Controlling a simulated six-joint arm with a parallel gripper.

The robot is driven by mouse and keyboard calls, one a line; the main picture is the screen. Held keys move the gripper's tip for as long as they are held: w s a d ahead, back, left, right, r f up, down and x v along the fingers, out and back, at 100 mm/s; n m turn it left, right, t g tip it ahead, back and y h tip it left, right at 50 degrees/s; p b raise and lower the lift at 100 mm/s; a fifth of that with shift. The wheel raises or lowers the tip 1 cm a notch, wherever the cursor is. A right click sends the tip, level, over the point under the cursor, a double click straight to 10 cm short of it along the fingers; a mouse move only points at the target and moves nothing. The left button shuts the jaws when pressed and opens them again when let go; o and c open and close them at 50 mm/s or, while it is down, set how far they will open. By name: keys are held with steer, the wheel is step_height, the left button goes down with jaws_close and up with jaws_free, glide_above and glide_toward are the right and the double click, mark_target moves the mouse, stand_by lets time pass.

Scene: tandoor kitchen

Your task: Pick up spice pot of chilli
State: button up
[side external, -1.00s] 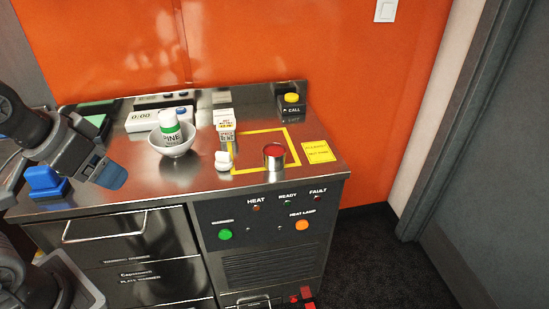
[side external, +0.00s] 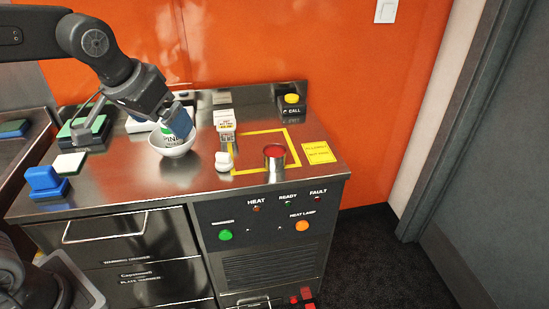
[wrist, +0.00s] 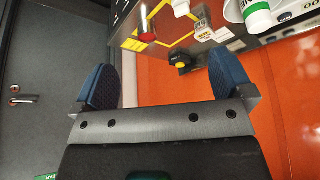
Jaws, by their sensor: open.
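The spice pot of chilli (side external: 275,158) is a small steel pot with red contents, standing upright inside the yellow-outlined square on the counter. Its red top also shows near the top edge of the wrist view (wrist: 148,37). My gripper (side external: 181,122) is raised left of the pot, apart from it, and in the side view it covers part of the bottle in the white bowl. In the wrist view my gripper (wrist: 164,83) has its two blue fingers wide apart with nothing between them.
A white bowl (side external: 173,148) holds a green-and-white bottle (wrist: 257,17). A white shaker (side external: 223,161) and a labelled carton (side external: 226,132) stand just left of the pot. A call button box (side external: 291,105) is behind it. A yellow card (side external: 318,153) lies right of it.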

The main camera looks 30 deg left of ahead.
steer(key=w+d+f, duration=0.1)
steer(key=w+d, duration=0.1)
steer(key=w, duration=0.6)
steer(key=n, duration=0.1)
glide_toward(274, 151)
steer(key=shift+g, duration=0.4)
steer(key=x, duration=0.6)
steer(key=shift+w+d, duration=0.25)
steer(key=shift+w, duration=0.2)
steer(key=shift+a+x, duration=0.15)
steer(key=shift+x, duration=1.3)
steer(key=shift+a+x, duration=0.2)
steer(key=shift+x, duration=1.25)
steer(key=shift+c, duration=0.2)
steer(key=shift+y, duration=0.3)
steer(key=c, duration=1)
steer(key=shift+r, duration=0.1)
